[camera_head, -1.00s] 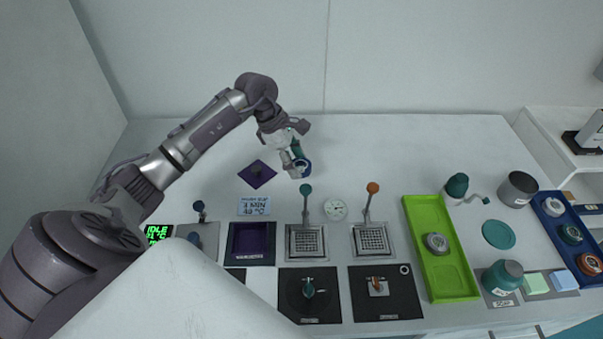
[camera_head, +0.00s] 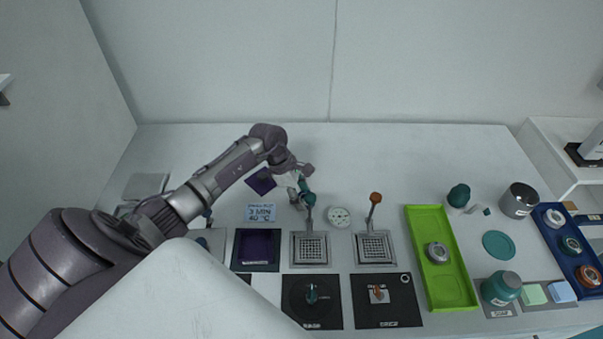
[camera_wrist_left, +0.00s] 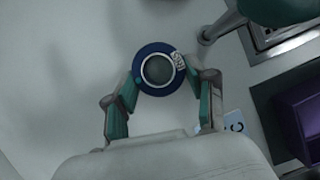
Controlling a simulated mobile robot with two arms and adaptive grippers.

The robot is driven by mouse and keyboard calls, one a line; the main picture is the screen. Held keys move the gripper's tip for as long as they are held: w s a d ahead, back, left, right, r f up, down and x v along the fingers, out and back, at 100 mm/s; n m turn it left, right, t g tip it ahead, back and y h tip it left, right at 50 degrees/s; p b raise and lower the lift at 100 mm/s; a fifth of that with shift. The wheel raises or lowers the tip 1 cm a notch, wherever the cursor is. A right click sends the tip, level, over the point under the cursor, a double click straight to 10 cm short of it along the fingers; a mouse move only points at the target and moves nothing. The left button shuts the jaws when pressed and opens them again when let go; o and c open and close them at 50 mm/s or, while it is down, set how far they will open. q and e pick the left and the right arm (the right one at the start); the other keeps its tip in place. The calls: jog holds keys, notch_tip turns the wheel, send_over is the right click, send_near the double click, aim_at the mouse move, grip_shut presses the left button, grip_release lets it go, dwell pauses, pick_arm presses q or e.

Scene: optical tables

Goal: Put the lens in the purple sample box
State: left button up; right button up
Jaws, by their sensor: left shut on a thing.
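The lens is a round clear disc in a dark blue ring with a small white label; it shows in the left wrist view (camera_wrist_left: 158,72). My left gripper (camera_wrist_left: 160,88) is shut on its ring, with a teal finger on each side. In the head view the left gripper (camera_head: 302,194) hangs over the back half of the table, and the lens cannot be made out there. The purple sample box (camera_head: 257,246) is an open, empty-looking square tray, nearer the front and left of the gripper. It shows partly at the right edge of the left wrist view (camera_wrist_left: 302,118). My right gripper is not in view.
A teal-knobbed lever stands close to the gripper, by a grated drain (camera_head: 311,248). An orange-knobbed lever (camera_head: 375,198) and a dial (camera_head: 339,217) are to the right. A purple mat (camera_head: 261,181) lies left. A green tray (camera_head: 459,285) is farther right.

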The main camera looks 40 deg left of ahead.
pick_arm(q)
jog(key=o, duration=1.3)
jog(key=shift+f, duration=0.1)
